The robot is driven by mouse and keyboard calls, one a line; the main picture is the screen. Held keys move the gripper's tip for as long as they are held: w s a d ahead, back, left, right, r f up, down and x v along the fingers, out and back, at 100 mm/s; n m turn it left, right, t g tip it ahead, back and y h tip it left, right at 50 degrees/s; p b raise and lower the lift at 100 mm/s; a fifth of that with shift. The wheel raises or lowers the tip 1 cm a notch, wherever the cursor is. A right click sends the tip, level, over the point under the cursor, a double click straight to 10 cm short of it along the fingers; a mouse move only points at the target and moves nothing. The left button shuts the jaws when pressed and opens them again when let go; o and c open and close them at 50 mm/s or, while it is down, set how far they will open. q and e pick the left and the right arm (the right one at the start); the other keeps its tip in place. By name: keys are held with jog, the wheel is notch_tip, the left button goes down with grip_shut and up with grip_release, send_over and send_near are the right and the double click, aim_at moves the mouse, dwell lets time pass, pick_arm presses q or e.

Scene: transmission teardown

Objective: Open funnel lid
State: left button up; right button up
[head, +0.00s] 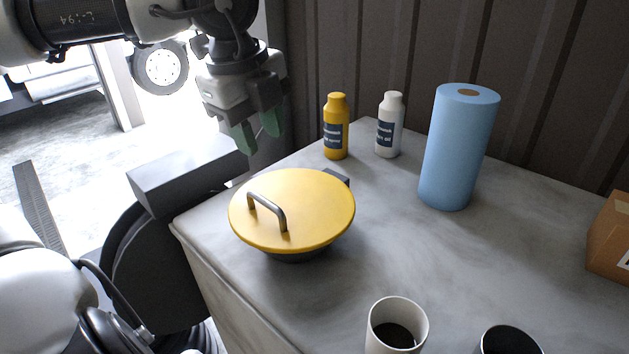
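The funnel has a round yellow lid (305,205) that lies shut over its dark bowl (296,256). A grey bar handle (268,209) stands on the lid's left part, and a dark hinge block (337,177) sits at its far right edge. My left gripper (258,140) hangs above and behind the lid, to the upper left of it. Its green fingertips point down with a gap between them, and it is empty. It does not touch the lid. My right gripper does not show; a white link of my body fills the lower left.
Behind the lid on the grey table (480,260) stand a yellow bottle (336,128), a white bottle (389,126) and a blue paper roll (458,150). A white cup (396,322) and a dark cup (508,342) are in front. A cardboard box (609,240) is at right.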

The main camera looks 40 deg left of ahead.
pick_arm(q)
jog(key=p, duration=0.2)
send_over(258, 194)
jog(key=s+a, duration=0.1)
jog(key=s, duration=0.1)
notch_tip(258, 194, down, 7)
jog(key=shift+a+r, duration=0.1)
jog(key=shift+w+d+f+p, duration=0.2)
jog(key=shift+w+d+f, duration=0.2)
jog(key=shift+f, duration=0.2)
jog(key=shift+w+d+f+p, duration=0.15)
jog(key=shift+w+d+f, duration=0.25)
jog(key=shift+f, duration=0.75)
jog(key=shift+s+a+f, duration=0.1)
jog(key=shift+a, duration=0.05)
jog(key=shift+s+a, duration=0.1)
jog(key=shift+a, duration=0.05)
jog(key=shift+c, duration=3.2)
grip_shut()
jog(key=shift+w, duration=0.25)
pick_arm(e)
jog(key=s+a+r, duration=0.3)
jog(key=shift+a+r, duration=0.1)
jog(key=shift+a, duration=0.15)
